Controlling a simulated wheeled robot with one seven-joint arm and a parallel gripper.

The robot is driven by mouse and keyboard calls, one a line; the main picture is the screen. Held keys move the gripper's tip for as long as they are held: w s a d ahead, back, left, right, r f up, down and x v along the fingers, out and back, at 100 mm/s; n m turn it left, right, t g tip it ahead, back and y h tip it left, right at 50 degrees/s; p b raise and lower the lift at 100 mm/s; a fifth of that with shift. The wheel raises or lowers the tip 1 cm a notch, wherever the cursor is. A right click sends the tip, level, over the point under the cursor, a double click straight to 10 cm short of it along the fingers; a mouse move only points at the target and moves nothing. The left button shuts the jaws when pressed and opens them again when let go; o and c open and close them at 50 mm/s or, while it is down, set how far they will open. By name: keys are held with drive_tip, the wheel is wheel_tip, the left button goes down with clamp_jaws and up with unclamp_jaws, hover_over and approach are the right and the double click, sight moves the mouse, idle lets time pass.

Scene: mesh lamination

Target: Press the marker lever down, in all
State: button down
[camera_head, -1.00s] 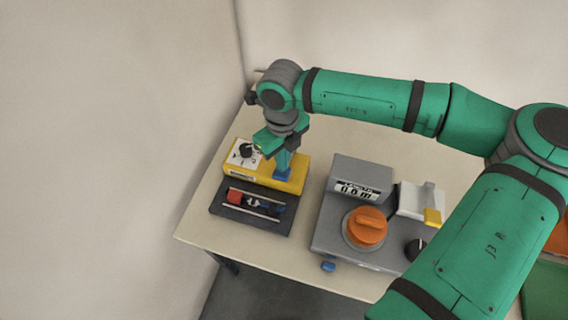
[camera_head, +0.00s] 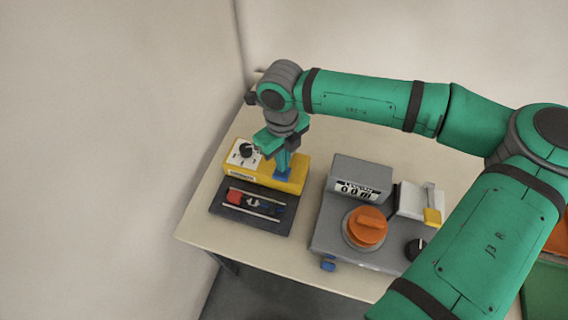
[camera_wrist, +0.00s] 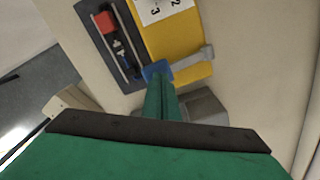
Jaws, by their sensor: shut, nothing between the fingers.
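The yellow marker box (camera_head: 262,174) stands at the left of the table, with a dark knob (camera_head: 246,150) on a white dial plate. At its right end is a lever with a blue pad (camera_head: 283,175). In the wrist view the lever's grey arm (camera_wrist: 195,60) runs over the yellow body to the blue pad (camera_wrist: 156,70). My gripper (camera_head: 283,167) points down, shut and empty, with its fingertips on or just over the blue pad. In the wrist view the fingers (camera_wrist: 161,83) hide part of the pad. I cannot tell how far down the lever is.
A dark tray (camera_head: 230,216) with rails and a red block (camera_head: 234,197) lies in front of the marker box. A grey machine (camera_head: 330,235) with an orange knob (camera_head: 367,227) and a counter stands to the right. Bare table (camera_head: 203,205) shows at the left.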

drive_tip(key=shift+f, duration=2.3)
drive_tip(key=shift+r, duration=0.1)
drive_tip(key=shift+w+r, duration=0.15)
drive_tip(key=shift+r, duration=1.35)
drive_tip(key=shift+a+r, duration=0.1)
drive_tip(key=shift+r, duration=0.55)
drive_tip(key=shift+d+r, duration=0.2)
drive_tip(key=shift+r, duration=1.75)
drive_tip(key=shift+a+r, duration=0.1)
drive_tip(key=shift+r, duration=0.3)
